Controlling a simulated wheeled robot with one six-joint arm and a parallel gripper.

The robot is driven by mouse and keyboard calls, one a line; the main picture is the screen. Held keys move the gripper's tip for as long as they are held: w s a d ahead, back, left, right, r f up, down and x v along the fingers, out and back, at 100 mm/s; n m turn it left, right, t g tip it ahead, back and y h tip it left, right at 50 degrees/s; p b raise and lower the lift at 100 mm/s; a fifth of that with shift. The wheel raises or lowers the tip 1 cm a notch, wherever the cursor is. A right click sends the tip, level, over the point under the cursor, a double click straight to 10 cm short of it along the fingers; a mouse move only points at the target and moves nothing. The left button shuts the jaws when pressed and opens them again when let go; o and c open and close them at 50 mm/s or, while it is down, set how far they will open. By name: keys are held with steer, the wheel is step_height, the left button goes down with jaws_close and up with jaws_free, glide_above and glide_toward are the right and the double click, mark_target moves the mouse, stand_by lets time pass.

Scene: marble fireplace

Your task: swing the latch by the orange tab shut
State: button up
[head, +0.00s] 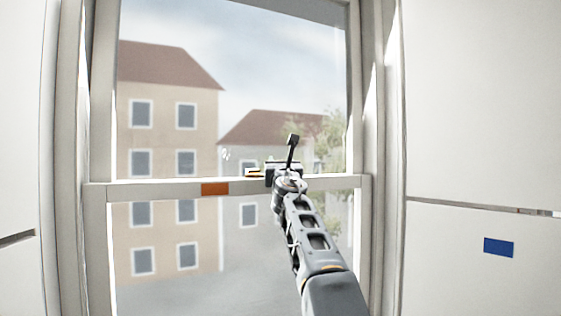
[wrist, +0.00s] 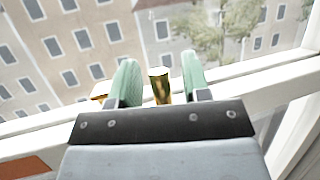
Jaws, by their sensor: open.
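The window's white middle rail (head: 150,188) carries an orange tab (head: 215,189) on its front face; the tab also shows at the lower left of the wrist view (wrist: 25,168). A brass latch (head: 253,172) sits on top of the rail, right of the tab.
Window glass (head: 240,75) rises above the rail, with buildings and a tree outside. White window frame sides (head: 370,100) stand left and right. A blue patch (head: 498,247) is on the right white panel. The rail left of the latch is clear.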

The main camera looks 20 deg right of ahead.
jaws_close()
stand_by(0.4)
